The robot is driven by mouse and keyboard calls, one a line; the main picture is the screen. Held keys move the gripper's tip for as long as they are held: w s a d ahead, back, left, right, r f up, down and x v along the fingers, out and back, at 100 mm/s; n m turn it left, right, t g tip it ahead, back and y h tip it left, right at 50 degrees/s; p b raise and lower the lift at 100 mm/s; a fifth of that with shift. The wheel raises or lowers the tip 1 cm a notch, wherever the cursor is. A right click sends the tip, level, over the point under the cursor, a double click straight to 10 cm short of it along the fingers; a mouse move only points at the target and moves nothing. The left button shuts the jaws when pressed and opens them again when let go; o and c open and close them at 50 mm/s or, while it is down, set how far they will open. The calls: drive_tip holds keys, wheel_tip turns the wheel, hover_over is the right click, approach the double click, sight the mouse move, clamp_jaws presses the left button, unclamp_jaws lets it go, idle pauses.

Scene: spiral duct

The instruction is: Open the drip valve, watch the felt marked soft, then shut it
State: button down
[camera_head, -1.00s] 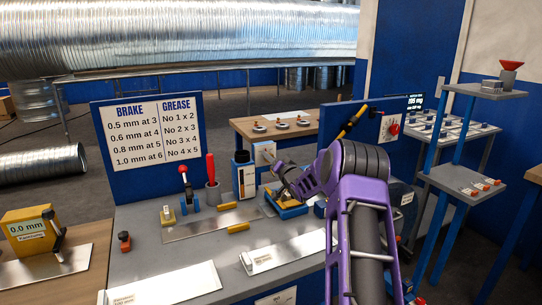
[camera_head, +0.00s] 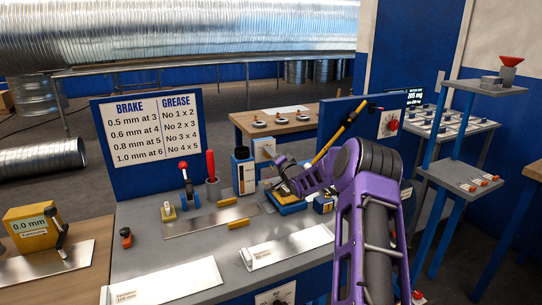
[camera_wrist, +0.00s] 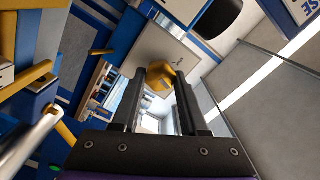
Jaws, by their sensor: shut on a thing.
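My gripper (camera_head: 279,183) reaches in over the blue and yellow device (camera_head: 291,209) on the grey bench, in front of a small pale panel (camera_head: 264,149). In the wrist view its two dark fingers (camera_wrist: 160,84) are shut on a yellow knob (camera_wrist: 158,82), with a pale plate (camera_wrist: 162,55) behind it. I cannot tell for certain that this knob is the drip valve. A felt marked soft cannot be made out.
A brake and grease sign (camera_head: 152,130) stands behind the bench. A red-handled tool (camera_head: 211,168), a red-knobbed lever (camera_head: 185,180) and metal sheets (camera_head: 287,247) are on the bench. A long yellow bar (camera_head: 338,132) slants beside my arm. Shelves (camera_head: 461,175) stand at right.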

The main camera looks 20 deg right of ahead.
drive_tip(key=shift+c, duration=2.1)
unclamp_jaws()
drive_tip(key=shift+s, duration=0.15)
drive_tip(key=s, duration=1.7)
drive_tip(key=shift+d, duration=0.3)
